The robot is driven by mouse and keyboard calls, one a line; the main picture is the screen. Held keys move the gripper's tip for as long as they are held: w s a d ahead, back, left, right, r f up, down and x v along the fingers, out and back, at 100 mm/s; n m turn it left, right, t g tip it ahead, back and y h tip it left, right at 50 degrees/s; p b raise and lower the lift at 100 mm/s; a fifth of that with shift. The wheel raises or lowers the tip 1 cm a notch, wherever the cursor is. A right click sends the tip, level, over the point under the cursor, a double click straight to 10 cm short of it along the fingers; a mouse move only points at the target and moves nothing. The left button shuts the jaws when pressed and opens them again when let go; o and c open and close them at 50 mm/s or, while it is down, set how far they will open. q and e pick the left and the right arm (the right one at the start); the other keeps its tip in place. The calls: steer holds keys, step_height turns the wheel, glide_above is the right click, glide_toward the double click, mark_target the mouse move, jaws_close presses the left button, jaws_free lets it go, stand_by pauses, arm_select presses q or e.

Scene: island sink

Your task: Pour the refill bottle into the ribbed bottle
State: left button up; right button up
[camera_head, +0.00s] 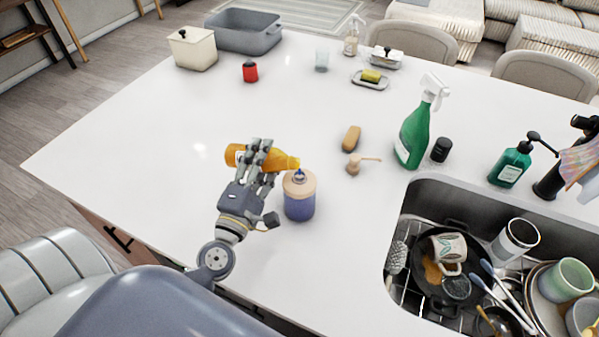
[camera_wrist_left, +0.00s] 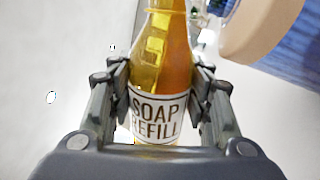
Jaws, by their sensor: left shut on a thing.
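The refill bottle (camera_head: 236,154) is orange and see-through, and it lies tipped nearly level in the head view. Its neck points right, close over the top of the ribbed bottle (camera_head: 299,203). In the left wrist view the refill bottle (camera_wrist_left: 160,45) shows its "SOAP REFILL" label between the fingers. My left gripper (camera_head: 262,157) is shut on the refill bottle. The ribbed bottle stands upright on the counter, blue-purple with a tan top. It also shows in the left wrist view (camera_wrist_left: 300,50). I cannot tell whether liquid is flowing. My right gripper is not in view.
A brush (camera_head: 354,167) and a tan sponge-like piece (camera_head: 351,138) lie right of the bottles. A green spray bottle (camera_head: 414,137) stands further right. The sink (camera_head: 412,200) at right holds dishes. The white counter (camera_head: 130,150) at left is clear.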

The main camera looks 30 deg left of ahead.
arm_select(q)
steer(key=shift+r, duration=0.1)
stand_by(0.5)
steer(key=shift+r+m+p, duration=0.15)
steer(key=shift+m+p, duration=0.2)
steer(key=shift+m, duration=0.05)
stand_by(0.8)
steer(key=shift+f+n+b, duration=0.85)
steer(key=shift+n+b, duration=0.05)
steer(key=shift+b, duration=0.2)
step_height(320, 180, up, 2)
steer(key=shift+d+r+n+p, duration=0.1)
steer(key=shift+n+p, duration=0.7)
steer(key=shift+p, duration=0.3)
steer(key=shift+r+n+y, duration=0.1)
steer(key=shift+n+y, duration=0.2)
steer(key=shift+d+n, duration=0.1)
steer(key=shift+n, duration=0.2)
